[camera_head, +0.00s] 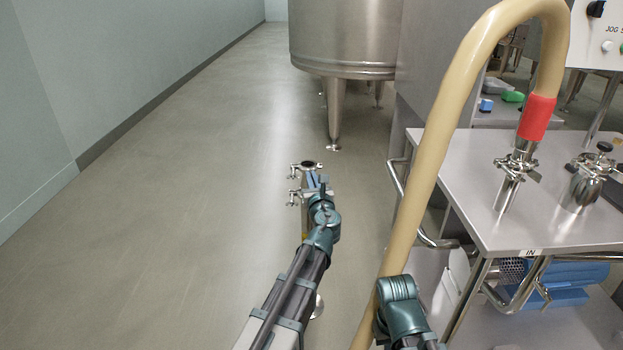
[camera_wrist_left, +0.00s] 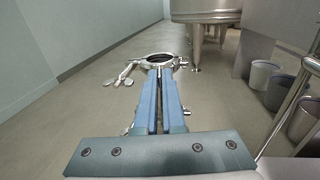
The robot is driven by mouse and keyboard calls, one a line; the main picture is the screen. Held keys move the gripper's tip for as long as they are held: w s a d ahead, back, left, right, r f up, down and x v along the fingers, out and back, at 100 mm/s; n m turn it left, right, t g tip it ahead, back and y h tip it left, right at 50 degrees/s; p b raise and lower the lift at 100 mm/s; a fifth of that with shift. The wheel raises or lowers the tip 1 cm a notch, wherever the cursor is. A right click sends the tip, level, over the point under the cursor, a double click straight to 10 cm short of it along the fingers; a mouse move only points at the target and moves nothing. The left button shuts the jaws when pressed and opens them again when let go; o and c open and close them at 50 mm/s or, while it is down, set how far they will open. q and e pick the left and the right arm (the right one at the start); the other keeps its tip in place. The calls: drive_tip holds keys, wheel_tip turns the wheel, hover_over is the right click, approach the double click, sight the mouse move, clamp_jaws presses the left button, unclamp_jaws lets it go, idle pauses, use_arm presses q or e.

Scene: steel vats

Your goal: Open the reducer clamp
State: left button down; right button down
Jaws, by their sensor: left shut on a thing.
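A vertical steel pipe fitting stands over the floor in the head view, with an open dark top. An upper clamp (camera_head: 306,166) rings its top, and a lower clamp (camera_head: 295,193) sits just below; both have hardware sticking out to the left. In the left wrist view the upper clamp (camera_wrist_left: 158,61) is a ring at the fingertips, with its wing nut (camera_wrist_left: 112,80) to the left. My left gripper (camera_head: 316,181), also in the wrist view (camera_wrist_left: 160,70), is shut on the clamp from the near side. The exact contact is hidden. My right arm shows at the bottom; its gripper is not visible.
A beige hose (camera_head: 431,150) with a red cuff (camera_head: 537,117) arches over a steel cart top (camera_head: 470,160) at the right. A large steel vat (camera_head: 345,40) stands behind the fitting. The floor at the left is clear. Several bins (camera_wrist_left: 264,76) stand at the right.

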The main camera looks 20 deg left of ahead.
use_arm(q)
drive_tip(key=shift+d, duration=0.1)
drive_tip(key=shift+w+d+n+g+y, duration=0.2)
drive_tip(key=shift+d+n+g+y, duration=0.55)
drive_tip(key=shift+n+g+y, duration=0.6)
drive_tip(key=shift+w+d+n+g+y, duration=0.25)
drive_tip(key=shift+d+n+g+y, duration=0.55)
drive_tip(key=shift+n+g+y, duration=0.55)
drive_tip(key=shift+w+d+n+g+y, duration=0.2)
drive_tip(key=shift+d+n+g+y, duration=0.55)
drive_tip(key=shift+n+g+y, duration=0.6)
drive_tip(key=shift+g+y, duration=0.25)
drive_tip(key=c, duration=1)
unclamp_jaws()
